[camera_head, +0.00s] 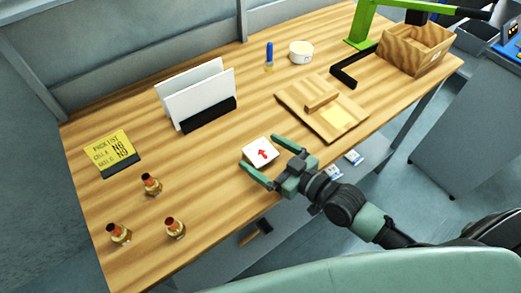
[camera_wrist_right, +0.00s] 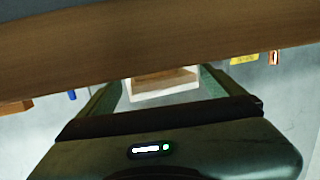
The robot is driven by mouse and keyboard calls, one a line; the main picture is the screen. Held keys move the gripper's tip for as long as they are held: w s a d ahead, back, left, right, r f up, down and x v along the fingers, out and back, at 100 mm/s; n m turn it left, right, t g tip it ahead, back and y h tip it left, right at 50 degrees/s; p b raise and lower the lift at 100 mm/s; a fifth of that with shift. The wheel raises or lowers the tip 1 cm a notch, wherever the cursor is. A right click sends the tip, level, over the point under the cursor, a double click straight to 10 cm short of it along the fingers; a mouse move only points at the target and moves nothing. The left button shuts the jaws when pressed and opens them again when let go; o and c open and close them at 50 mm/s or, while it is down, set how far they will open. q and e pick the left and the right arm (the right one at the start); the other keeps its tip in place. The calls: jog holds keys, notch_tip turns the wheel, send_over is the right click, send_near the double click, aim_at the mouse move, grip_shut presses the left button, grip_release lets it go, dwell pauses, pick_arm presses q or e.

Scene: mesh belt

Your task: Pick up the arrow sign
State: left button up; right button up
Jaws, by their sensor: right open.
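The arrow sign (camera_head: 261,152) is a small white piece with a red arrow, near the front edge of the wooden table. My right gripper (camera_head: 260,156) is open, with one finger on each side of the sign. I cannot tell whether the fingers touch it. In the right wrist view a white-edged piece (camera_wrist_right: 162,96), likely the sign, shows between the two spread fingers (camera_wrist_right: 160,82). My left gripper is not in view.
A black holder with white panels (camera_head: 200,95) stands behind the sign. Several small bottles (camera_head: 151,184) and a yellow note sign (camera_head: 110,151) are at the left. A wooden board (camera_head: 295,97) lies to the right, and a wooden crate (camera_head: 416,48) stands at the far right.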

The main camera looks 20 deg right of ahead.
jog(key=c, duration=1.6)
